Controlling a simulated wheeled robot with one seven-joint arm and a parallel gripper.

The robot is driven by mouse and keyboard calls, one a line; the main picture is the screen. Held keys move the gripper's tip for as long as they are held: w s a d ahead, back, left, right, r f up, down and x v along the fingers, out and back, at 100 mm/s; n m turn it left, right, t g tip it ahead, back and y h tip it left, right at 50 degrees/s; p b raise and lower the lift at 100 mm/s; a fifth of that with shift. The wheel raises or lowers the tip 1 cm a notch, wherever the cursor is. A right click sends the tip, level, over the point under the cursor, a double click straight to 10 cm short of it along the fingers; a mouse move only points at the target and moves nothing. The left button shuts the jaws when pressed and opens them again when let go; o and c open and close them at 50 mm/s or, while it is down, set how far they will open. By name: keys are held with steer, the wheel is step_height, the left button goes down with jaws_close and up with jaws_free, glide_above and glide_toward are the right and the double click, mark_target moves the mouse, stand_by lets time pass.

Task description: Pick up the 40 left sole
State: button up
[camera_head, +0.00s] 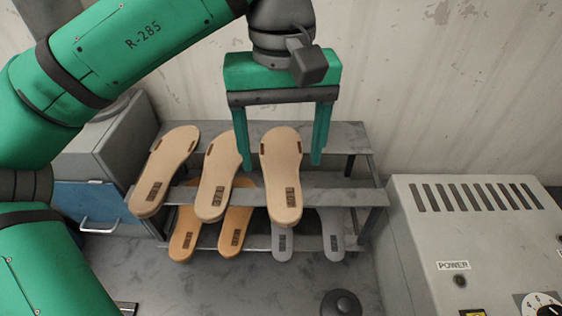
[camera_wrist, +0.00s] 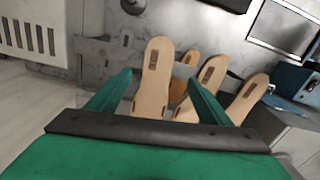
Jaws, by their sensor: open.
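Three light tan soles stand tilted on the upper shelf of a grey metal rack: a left one (camera_head: 165,170), a middle one (camera_head: 217,175) and a right one (camera_head: 282,178). Each has a dark printed mark near its lower end, too small to read, so I cannot tell which is the 40 left sole. My gripper (camera_head: 282,166) is open and empty, its green fingers on either side of the right tan sole. In the wrist view that sole (camera_wrist: 154,75) shows between the spread fingers (camera_wrist: 166,84).
On the rack's (camera_head: 350,197) lower level are orange-tan soles (camera_head: 235,230) and grey soles (camera_head: 282,241). A grey machine (camera_head: 455,235) labelled POWER stands at right. A blue-drawer cabinet (camera_head: 85,198) stands at left. A corrugated wall (camera_head: 430,100) is behind.

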glide_above(284, 194)
steer(key=f, duration=0.2)
steer(key=s+f, duration=0.1)
steer(key=f, duration=0.6)
steer(key=shift+w, duration=0.4)
steer(key=c, duration=1.2)
steer(key=shift+r, duration=0.1)
